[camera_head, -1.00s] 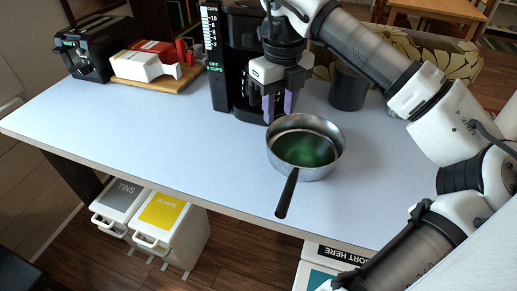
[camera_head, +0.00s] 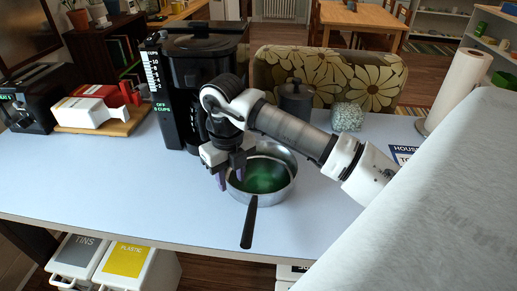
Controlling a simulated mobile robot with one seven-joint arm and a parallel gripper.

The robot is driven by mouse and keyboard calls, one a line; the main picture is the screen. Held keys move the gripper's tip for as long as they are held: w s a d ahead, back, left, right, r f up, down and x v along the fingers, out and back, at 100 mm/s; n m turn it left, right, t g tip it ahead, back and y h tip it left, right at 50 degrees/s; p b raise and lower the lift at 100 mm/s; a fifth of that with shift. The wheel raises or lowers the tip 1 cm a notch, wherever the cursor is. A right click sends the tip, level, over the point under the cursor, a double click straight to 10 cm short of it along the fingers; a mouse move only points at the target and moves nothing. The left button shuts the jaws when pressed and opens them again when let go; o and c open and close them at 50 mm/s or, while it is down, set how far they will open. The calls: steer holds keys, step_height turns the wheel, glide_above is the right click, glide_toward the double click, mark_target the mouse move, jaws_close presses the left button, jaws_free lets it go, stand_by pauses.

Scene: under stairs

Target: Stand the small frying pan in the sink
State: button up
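The small frying pan (camera_head: 285,188) stands on the pale blue counter (camera_head: 130,180). It has a silver wall, a green inside and a black handle (camera_head: 249,224) pointing to the front edge. My gripper (camera_head: 230,176) points down at the pan's left rim, with purple fingertips. The fingers look apart, one near the outside of the rim and one over the inside. I cannot tell whether they touch the rim. My arm covers part of the pan's far side. No sink is in view.
A black coffee maker (camera_head: 178,90) stands behind my gripper. A dark canister (camera_head: 296,99) and a speckled block (camera_head: 347,117) stand at the back. A paper towel roll (camera_head: 455,90) is at right. A large pale surface (camera_head: 440,210) fills the right foreground. The counter's left front is clear.

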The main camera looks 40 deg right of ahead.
mark_target(233, 185)
steer(key=shift+s+f+p, duration=0.15)
steer(key=shift+f+p, duration=0.15)
steer(key=shift+f, duration=0.65)
steer(key=shift+s+f+p, duration=0.1)
steer(key=shift+f+p, duration=0.15)
steer(key=shift+f, duration=0.65)
jaws_close()
